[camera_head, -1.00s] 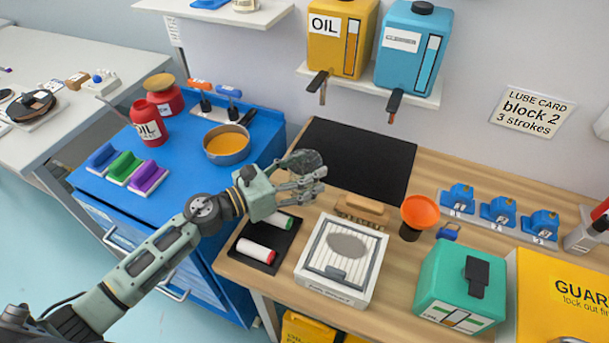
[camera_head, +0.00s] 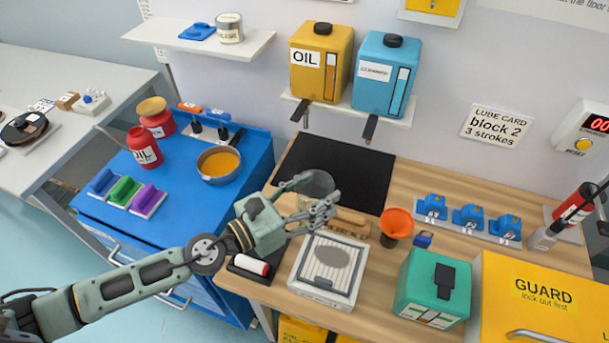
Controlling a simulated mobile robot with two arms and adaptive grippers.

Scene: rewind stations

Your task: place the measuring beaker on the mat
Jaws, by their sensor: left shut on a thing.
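The measuring beaker (camera_head: 317,183) is a clear grey vessel in the middle of the head view. My left gripper (camera_head: 312,196) is shut on it, its fingers around the beaker's side and partly covering it. The mat (camera_head: 355,165) is a flat black rectangle on the wooden bench against the wall. The beaker overlaps the mat's near left part in the picture; whether its base touches the mat or hangs above it I cannot tell. My right gripper is not in view.
Two dispensers, yellow oil (camera_head: 320,62) and blue (camera_head: 385,75), overhang the mat's back. A wooden-handled brush (camera_head: 350,222), orange funnel (camera_head: 396,224) and white drain box (camera_head: 327,268) stand in front. A blue cabinet (camera_head: 120,228) is at left. The mat's right part is clear.

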